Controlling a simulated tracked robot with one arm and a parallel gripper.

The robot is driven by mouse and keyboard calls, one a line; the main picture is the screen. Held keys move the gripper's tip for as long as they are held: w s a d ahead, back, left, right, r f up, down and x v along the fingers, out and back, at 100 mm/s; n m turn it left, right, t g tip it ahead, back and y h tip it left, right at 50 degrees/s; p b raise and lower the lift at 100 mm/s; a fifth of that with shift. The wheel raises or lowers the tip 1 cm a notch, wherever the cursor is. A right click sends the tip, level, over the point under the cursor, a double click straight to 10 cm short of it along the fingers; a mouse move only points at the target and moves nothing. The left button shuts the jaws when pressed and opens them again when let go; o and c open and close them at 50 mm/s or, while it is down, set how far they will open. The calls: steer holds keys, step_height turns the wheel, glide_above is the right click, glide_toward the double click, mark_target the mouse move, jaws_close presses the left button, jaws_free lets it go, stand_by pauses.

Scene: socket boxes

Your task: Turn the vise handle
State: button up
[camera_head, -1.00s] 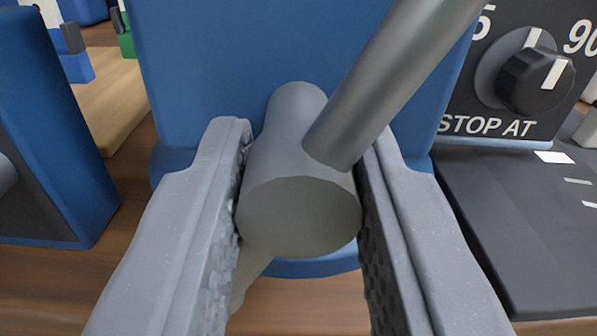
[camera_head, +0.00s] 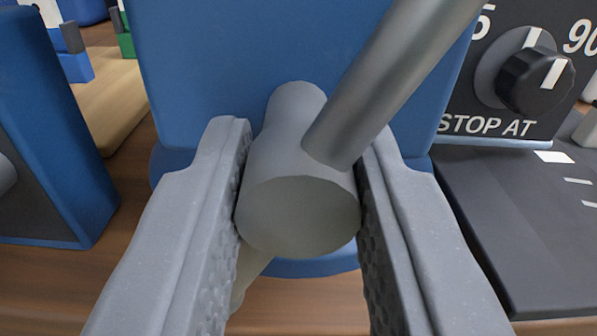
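The vise (camera_head: 200,60) is a blue body filling the middle of the view. A grey cylindrical screw head (camera_head: 300,215) sticks out of it toward me. The vise handle (camera_head: 395,85) is a grey bar through that head, slanting up to the right, with its lower end showing at the lower left. My gripper (camera_head: 305,150) has one finger on each side of the screw head, and both fingers appear to touch it. The gripper is shut on the head, not on the slanted bar. The bar passes just above the right fingertip.
A black panel with a knob (camera_head: 535,80) and the words "STOP AT" stands at right, above a dark flat base (camera_head: 520,220). Another blue block (camera_head: 45,130) stands close at left. A wooden board (camera_head: 110,100) lies behind it.

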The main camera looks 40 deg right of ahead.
steer(key=o, duration=1.4)
steer(key=shift+w+a, duration=0.1)
steer(key=shift+w, duration=0.05)
steer(key=shift+c, duration=0.2)
steer(key=p+v, duration=0.2)
steer(key=v, duration=1.1)
steer(key=shift+s+a, duration=0.25)
steer(key=shift+s, duration=0.1)
steer(key=shift+f, duration=0.1)
